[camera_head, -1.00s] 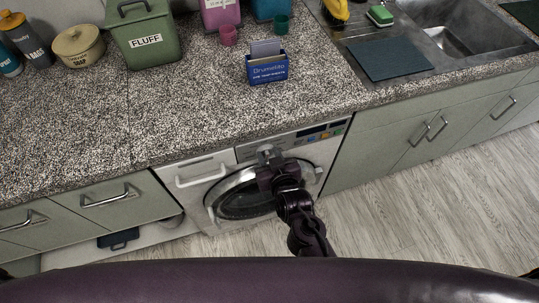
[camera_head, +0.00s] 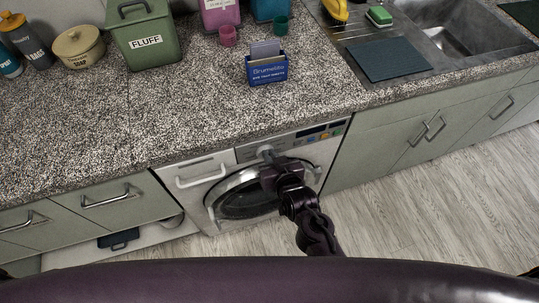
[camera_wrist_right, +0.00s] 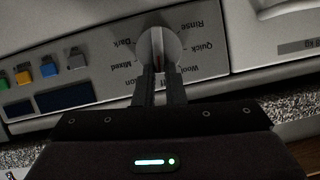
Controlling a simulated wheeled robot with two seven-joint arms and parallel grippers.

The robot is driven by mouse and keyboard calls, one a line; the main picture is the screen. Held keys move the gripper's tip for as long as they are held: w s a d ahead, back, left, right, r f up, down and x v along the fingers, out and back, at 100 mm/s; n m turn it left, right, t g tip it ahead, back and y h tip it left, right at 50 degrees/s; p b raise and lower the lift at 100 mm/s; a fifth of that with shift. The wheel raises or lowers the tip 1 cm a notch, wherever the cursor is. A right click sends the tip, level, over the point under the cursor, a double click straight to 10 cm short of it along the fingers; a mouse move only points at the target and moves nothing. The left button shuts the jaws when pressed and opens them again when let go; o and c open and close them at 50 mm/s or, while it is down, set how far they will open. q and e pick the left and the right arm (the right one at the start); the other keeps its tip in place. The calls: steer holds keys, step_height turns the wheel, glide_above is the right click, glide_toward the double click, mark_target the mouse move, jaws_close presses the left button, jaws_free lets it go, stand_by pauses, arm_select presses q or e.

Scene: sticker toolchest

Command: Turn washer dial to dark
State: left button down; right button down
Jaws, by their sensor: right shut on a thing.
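The washer (camera_head: 215,165) sits under the counter with its round glass door closed. Its silver dial (camera_wrist_right: 160,46) is on the front panel, upside down in the right wrist view. Printed words surround it: Rinse, Quick and Wool on one side, Dark and Mixed on the other. A small red mark shows on the dial near the fingers; I cannot tell its exact setting. My right gripper (camera_wrist_right: 159,84) is shut on the dial, one finger on each side. In the head view my right gripper (camera_head: 268,157) hides most of the dial. My left gripper is out of view.
The speckled counter (camera_head: 205,115) overhangs just above the washer panel. Coloured buttons (camera_wrist_right: 50,68) and dark displays (camera_wrist_right: 62,97) lie beside the dial. The detergent drawer handle (camera_head: 200,178) is left of it. Floor to the right is clear.

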steer(key=shift+w+d+f+m+t+y+b, duration=0.1)
steer(key=shift+d+f+m+t+y+b, duration=0.8)
steer(key=shift+m, duration=2.1)
steer(key=shift+w+a+f+m+t+y+b, duration=0.15)
steer(key=shift+f+m+y+b, duration=0.45)
steer(key=shift+m+y, duration=1.75)
steer(key=shift+w+d+f+m+t+y+b, duration=0.1)
steer(key=shift+d+f+m+t+y+b, duration=0.6)
steer(key=shift+m, duration=2.95)
steer(key=shift+a+f, duration=0.2)
steer(key=shift+a, duration=0.15)
steer(key=c, duration=1.5)
jaws_free()
